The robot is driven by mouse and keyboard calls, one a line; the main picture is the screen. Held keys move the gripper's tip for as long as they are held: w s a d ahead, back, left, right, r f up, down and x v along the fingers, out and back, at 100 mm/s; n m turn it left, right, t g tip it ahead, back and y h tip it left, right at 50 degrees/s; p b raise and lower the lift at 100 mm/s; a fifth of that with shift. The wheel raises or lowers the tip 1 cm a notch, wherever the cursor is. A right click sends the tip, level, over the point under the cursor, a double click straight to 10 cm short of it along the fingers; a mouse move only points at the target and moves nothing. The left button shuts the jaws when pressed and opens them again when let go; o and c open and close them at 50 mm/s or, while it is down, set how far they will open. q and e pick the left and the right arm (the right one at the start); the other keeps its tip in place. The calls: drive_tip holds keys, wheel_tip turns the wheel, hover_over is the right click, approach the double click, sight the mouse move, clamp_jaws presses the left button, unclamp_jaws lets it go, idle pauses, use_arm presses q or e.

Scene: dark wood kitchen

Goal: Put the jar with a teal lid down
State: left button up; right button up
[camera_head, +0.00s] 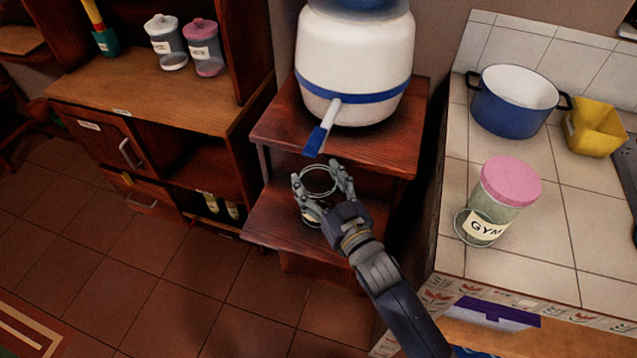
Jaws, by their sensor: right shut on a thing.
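My right gripper (324,190) comes up from the bottom and is shut around a glass jar (319,181). Pale, see-through rings of the jar's round top show between the fingers. A bit of pale label shows low on it, and the rest is hidden by the fingers and wrist. I cannot make out a teal lid. The jar is over the lower shelf (270,215) of a dark wood stand, in front of its upper shelf. I cannot tell whether it touches the lower shelf. My left gripper is not in view.
A white and blue dispenser (355,65) stands on the upper shelf, its tap (320,130) sticking out just above the jar. A pink-lidded jar (497,200), blue pot (513,100) and yellow container (594,128) stand on the tiled counter. Two canisters (185,45) stand on the left cabinet.

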drive_tip(key=shift+f, duration=0.55)
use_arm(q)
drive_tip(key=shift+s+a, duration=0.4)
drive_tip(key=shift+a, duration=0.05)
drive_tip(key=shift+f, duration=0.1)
use_arm(e)
drive_tip(key=shift+f, duration=0.2)
drive_tip(key=o, duration=1.8)
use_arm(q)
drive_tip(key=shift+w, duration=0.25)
use_arm(e)
drive_tip(key=shift+o, duration=0.2)
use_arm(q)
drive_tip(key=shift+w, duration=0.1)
use_arm(e)
drive_tip(key=shift+s+d, duration=0.1)
drive_tip(key=shift+s, duration=0.1)
use_arm(q)
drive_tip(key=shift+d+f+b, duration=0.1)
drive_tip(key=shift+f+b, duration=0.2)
drive_tip(key=shift+b, duration=0.05)
use_arm(e)
drive_tip(key=v, duration=1.1)
drive_tip(key=shift+s, duration=0.3)
